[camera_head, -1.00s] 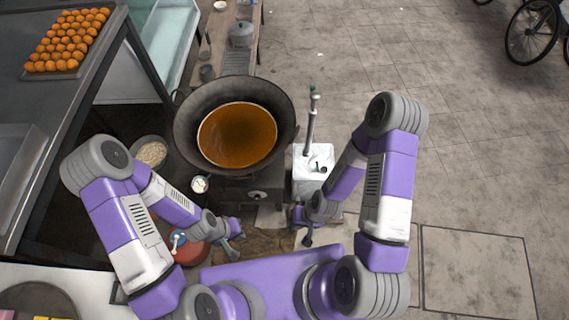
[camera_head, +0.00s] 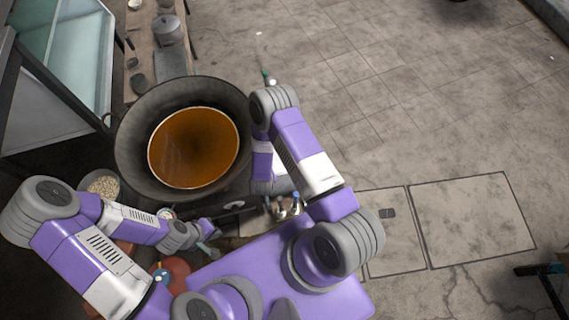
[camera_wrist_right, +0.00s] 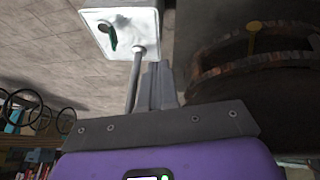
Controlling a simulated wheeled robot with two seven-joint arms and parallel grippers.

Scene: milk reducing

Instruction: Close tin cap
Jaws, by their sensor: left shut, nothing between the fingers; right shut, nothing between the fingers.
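In the right wrist view, the white tin (camera_wrist_right: 93,14) shows its top face with a dark round opening. A green cap (camera_wrist_right: 112,40) stands tilted beside the opening, not over it. A grey pipe (camera_wrist_right: 134,82) rises from the tin's edge. My right gripper (camera_wrist_right: 160,66) is shut and empty, with its fingers beside the pipe and apart from the cap. In the head view my right arm hides most of the tin and the right gripper's fingers. My left gripper (camera_head: 210,252) is shut and empty, low in front of the wok.
A large wok (camera_head: 133,150) of orange-brown liquid stands left of my right arm. A bowl of pale grains (camera_head: 103,184) and a red round container (camera_head: 172,270) are near my left arm. A brick-edged stove (camera_wrist_right: 250,68) is close on the right in the wrist view.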

